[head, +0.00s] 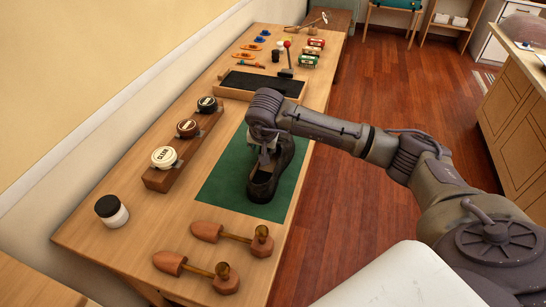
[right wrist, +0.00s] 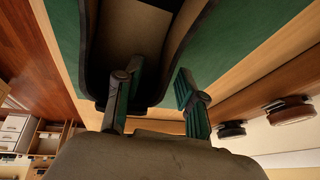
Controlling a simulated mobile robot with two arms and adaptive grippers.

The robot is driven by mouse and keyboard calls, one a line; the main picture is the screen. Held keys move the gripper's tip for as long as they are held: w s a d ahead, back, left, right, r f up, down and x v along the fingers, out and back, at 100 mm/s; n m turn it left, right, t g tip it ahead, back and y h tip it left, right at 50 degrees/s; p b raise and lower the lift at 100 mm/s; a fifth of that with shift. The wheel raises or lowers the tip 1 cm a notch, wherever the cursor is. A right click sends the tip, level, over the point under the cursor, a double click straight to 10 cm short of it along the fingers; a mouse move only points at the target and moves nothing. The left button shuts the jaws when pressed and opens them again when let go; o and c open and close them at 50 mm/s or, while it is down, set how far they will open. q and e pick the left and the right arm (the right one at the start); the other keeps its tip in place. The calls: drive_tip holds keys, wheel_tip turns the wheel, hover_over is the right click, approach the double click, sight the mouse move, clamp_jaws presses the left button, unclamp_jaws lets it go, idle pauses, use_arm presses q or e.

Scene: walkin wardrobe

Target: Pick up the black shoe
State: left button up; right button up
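I cannot tell whether either finger touches the shoe. My left gripper is not in view.
Left of the mat is a wooden rack (head: 159,180) of round tins. A dark-lidded jar (head: 112,211) and two wooden shoe trees (head: 233,236) (head: 197,271) are nearer. Floor (head: 352,220) is clear right of the bench.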

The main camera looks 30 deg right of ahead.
clamp_jaws()
drive_tip(key=shift+r, duration=0.15)
idle(0.4)
